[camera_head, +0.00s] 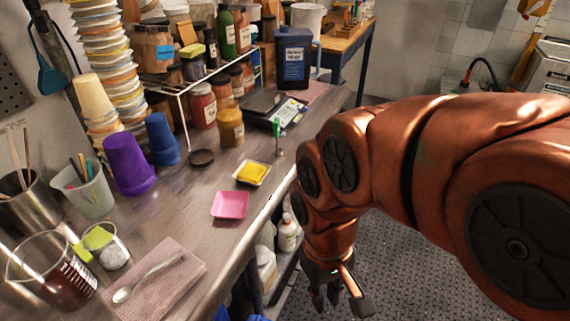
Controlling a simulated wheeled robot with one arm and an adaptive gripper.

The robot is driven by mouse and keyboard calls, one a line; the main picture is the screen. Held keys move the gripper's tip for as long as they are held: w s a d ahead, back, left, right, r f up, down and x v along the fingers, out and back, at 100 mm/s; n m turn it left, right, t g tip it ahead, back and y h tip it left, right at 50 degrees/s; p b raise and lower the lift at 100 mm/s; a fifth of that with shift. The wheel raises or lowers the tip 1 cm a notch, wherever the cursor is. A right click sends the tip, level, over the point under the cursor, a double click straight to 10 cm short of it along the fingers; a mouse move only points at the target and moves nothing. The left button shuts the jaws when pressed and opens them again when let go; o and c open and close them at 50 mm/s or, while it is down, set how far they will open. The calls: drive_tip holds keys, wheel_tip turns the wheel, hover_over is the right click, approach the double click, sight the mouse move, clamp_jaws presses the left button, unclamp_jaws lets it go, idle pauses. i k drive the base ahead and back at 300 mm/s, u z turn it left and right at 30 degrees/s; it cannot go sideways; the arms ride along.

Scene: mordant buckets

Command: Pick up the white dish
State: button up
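The white dish (266,174) is small and square and holds something yellow (251,173). It lies on the steel counter (215,185) near its front edge, just behind a pink dish (230,205). My gripper (340,303) hangs low in front of the counter, below its top and over the floor, to the right of and nearer than the white dish. It is apart from both dishes. Its dark fingers look spread, with nothing seen between them.
A green-topped dropper (277,135) stands behind the dish, near a scale (273,107). Left are a black lid (201,158), purple cup (130,165) and blue cup (161,139). A spoon (147,277) lies on a pink cloth (180,285). Counter around the pink dish is bare.

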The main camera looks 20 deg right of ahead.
sight(252, 172)
drive_tip(key=u, duration=0.05)
drive_tip(key=k, duration=0.45)
drive_tip(key=z, duration=0.7)
drive_tip(key=i, duration=0.85)
drive_tip(key=u, duration=1.7)
